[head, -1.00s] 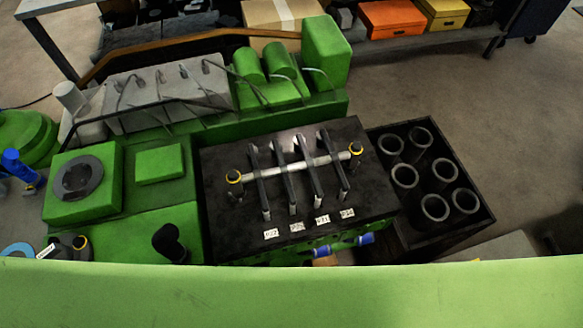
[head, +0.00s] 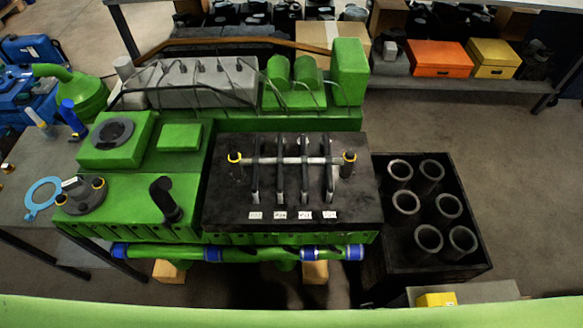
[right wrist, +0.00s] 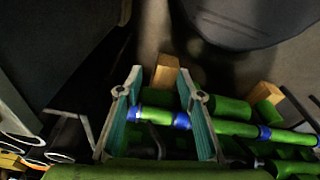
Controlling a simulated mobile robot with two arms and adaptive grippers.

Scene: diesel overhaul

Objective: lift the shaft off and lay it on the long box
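A slim silver shaft (head: 292,160) lies level across several dark rocker arms on the engine's black top (head: 230,205). A dark post with a yellow ring stands at each end, left (head: 235,165) and right (head: 348,164). A long grey box-like cover (head: 190,88) with thin pipes over it lies behind, on the green engine; I cannot tell whether it is the long box. My right gripper (right wrist: 160,85) shows in the right wrist view, fingers apart and empty. A green pipe with blue bands shows beyond its fingers. Neither gripper shows in the head view.
A black crate (head: 466,262) with several upright cylinder sleeves stands right of the engine. The green pipe (head: 240,254) runs along the engine's front. Orange (head: 440,58) and yellow (head: 494,58) boxes sit on the back shelf. Floor is clear at right.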

